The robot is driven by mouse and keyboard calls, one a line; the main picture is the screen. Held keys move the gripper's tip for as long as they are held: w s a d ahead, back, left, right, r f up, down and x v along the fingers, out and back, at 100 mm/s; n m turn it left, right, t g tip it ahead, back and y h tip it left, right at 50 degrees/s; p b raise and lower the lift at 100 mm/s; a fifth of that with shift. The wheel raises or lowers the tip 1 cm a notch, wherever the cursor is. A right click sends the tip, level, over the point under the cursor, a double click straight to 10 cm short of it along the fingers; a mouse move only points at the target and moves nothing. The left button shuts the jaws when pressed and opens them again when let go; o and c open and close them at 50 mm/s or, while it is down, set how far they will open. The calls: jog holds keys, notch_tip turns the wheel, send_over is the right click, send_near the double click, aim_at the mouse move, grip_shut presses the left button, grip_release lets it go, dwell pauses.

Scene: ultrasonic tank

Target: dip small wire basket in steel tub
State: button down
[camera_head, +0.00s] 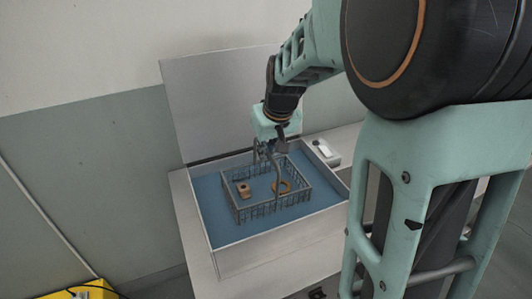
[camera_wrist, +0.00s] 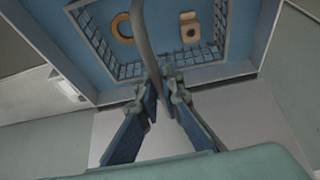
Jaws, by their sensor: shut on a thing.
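The steel tub (camera_head: 285,236) is a rectangular grey tank with a blue inside, and its lid stands raised behind it. The small wire basket (camera_head: 262,206) is within the tub's walls and looks level; I cannot tell whether it touches the floor. It holds an orange-brown ring (camera_head: 282,186) and a tan block with a hole (camera_head: 243,190). My gripper (camera_head: 271,150) is above the basket, shut on its grey upright handle. In the wrist view, the handle passes between my fingertips (camera_wrist: 165,82), with the basket mesh (camera_wrist: 188,58) beyond them.
The raised lid (camera_head: 225,100) leans up at the tub's back, near the wall. A small white box (camera_head: 326,152) is at the tub's right. A yellow object (camera_head: 88,290) shows at the lower left. My arm covers much of the right side.

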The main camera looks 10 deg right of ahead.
jog(key=shift+r+p, duration=2.65)
jog(key=shift+r, duration=1.5)
jog(key=shift+s, duration=0.1)
dwell(0.4)
